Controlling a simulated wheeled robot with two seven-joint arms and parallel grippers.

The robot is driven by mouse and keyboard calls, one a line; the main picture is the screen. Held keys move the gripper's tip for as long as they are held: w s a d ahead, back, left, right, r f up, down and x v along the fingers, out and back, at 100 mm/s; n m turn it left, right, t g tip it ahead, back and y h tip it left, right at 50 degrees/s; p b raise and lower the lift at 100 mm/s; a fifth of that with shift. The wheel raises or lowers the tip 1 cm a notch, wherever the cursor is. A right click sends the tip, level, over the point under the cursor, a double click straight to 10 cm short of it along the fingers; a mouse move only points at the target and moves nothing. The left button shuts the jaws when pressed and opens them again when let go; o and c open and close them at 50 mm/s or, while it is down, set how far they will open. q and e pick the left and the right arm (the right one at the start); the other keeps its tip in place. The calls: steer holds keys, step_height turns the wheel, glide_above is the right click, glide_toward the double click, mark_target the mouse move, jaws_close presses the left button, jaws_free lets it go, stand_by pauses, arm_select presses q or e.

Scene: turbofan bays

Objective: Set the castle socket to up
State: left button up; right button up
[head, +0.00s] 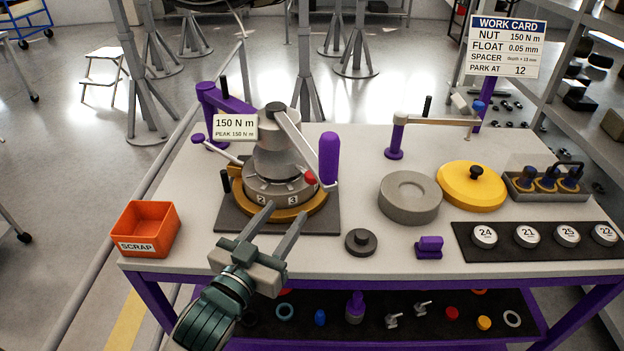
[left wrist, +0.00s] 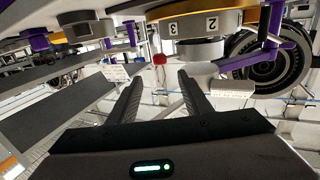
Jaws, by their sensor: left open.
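A grey stepped cylinder (head: 277,150) stands upright on a gold ring (head: 312,203) at the table's left. Its notched, numbered lower band (head: 276,192) shows 2 and 3, and the numbers also show in the left wrist view (left wrist: 195,27). It looks like the castle socket, but I cannot be sure. A grey crank with a purple grip (head: 329,158) sits on top. A lever with a red knob (head: 310,178) is at its right side. My left gripper (head: 285,208) is open and empty, just in front of the numbered band. In the left wrist view the fingers (left wrist: 159,78) hold nothing.
An orange scrap bin (head: 143,229) is at left. A small dark grey disc (head: 361,242), a grey round block (head: 410,197) and a yellow lid (head: 471,187) stand to the right. A purple post with an arm (head: 395,137) is behind. The front middle edge is mostly free.

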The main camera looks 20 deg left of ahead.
mark_target(309, 180)
arm_select(q)
steer(key=w, duration=0.4)
steer(key=w+d+b, duration=0.1)
steer(key=w, duration=0.8)
steer(key=shift+w+d+b, duration=0.1)
steer(key=shift+d+b, duration=0.1)
steer(key=shift+b, duration=0.15)
steer(key=shift+w+d, duration=0.1)
steer(key=shift+w, duration=0.55)
arm_select(e)
steer(key=w+a+r+t, duration=0.2)
steer(key=w, duration=0.4)
steer(key=shift+a+r+y, duration=0.3)
arm_select(q)
jaws_close()
steer(key=shift+r, duration=0.1)
arm_select(e)
steer(key=shift+s, duration=0.15)
